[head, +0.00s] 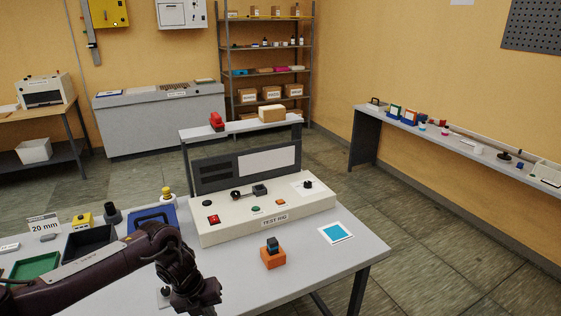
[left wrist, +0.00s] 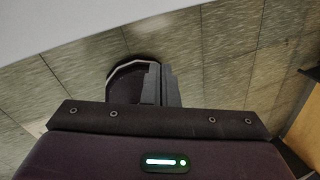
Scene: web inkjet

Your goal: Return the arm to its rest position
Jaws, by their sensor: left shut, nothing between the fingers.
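My left arm comes in from the lower left of the head view and bends down over the front of the table (head: 340,262). Its gripper (head: 205,300) hangs near the bottom edge of the head view, at the table's front. In the left wrist view my left gripper's fingers (left wrist: 160,85) are together, with nothing held between them. Below them are the tiled floor and a pale table edge (left wrist: 60,25). A dark round shape behind the fingers is unclear. My right gripper is in neither view.
Green (head: 35,266) and black (head: 90,242) trays and a blue tray (head: 152,217) lie near my left arm. The table's right front is clear.

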